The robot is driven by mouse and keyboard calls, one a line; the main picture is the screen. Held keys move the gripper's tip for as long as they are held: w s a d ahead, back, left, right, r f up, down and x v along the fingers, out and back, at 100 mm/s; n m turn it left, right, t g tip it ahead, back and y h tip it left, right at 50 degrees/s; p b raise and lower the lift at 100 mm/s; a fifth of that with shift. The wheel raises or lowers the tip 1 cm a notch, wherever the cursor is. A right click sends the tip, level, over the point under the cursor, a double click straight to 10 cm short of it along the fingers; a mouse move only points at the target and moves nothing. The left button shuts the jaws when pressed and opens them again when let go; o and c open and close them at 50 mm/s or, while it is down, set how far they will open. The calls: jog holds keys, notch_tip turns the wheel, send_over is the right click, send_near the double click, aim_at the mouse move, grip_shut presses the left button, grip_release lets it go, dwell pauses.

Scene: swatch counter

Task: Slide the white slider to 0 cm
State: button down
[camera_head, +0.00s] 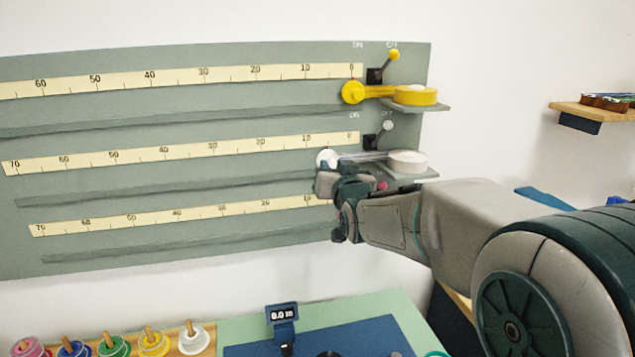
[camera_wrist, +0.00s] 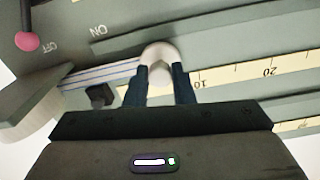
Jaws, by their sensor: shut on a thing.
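The white slider (camera_head: 327,158) is a round knob on the middle row of the grey-green board, just below the cream scale (camera_head: 231,149), roughly midway between its 0 and 10 marks. A pale ribbon (camera_head: 362,157) runs from it to the white spool (camera_head: 408,160) on a small shelf at the right. My gripper (camera_head: 329,175) is at the slider from below. In the wrist view the two dark fingers of my gripper (camera_wrist: 161,76) are shut on the white slider (camera_wrist: 159,52). The scale's 10 and 20 show right of it there; its 0 is hidden.
A yellow slider (camera_head: 353,92) sits at 0 on the row above. The middle row's white-knobbed switch (camera_head: 388,126) is above the ribbon. A pink switch knob (camera_wrist: 28,42) is at the wrist view's upper left. Several coloured spools (camera_head: 153,344) stand below the board.

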aim_at(361, 166)
jog(key=shift+w+d+b, duration=0.2)
jog(key=shift+w+d, duration=0.05)
jog(key=shift+d, duration=0.65)
jog(key=shift+w+d+b, duration=0.2)
jog(key=shift+w+d, duration=0.05)
jog(key=shift+d, duration=0.65)
jog(key=shift+w+d+b, duration=0.2)
jog(key=shift+w+d, duration=0.05)
jog(key=shift+d, duration=0.65)
jog(key=c, duration=1.3)
grip_release()
jog(key=shift+d, duration=0.1)
jog(key=shift+c, duration=0.2)
jog(key=shift+o, duration=0.5)
jog(key=shift+d, duration=0.15)
jog(key=shift+a, duration=0.2)
jog(key=b+v, duration=0.2)
jog(key=v, duration=1.1)
jog(key=shift+s+d+b, duration=0.15)
jog(key=shift+s+b, duration=0.15)
jog(key=shift+s, duration=0.1)
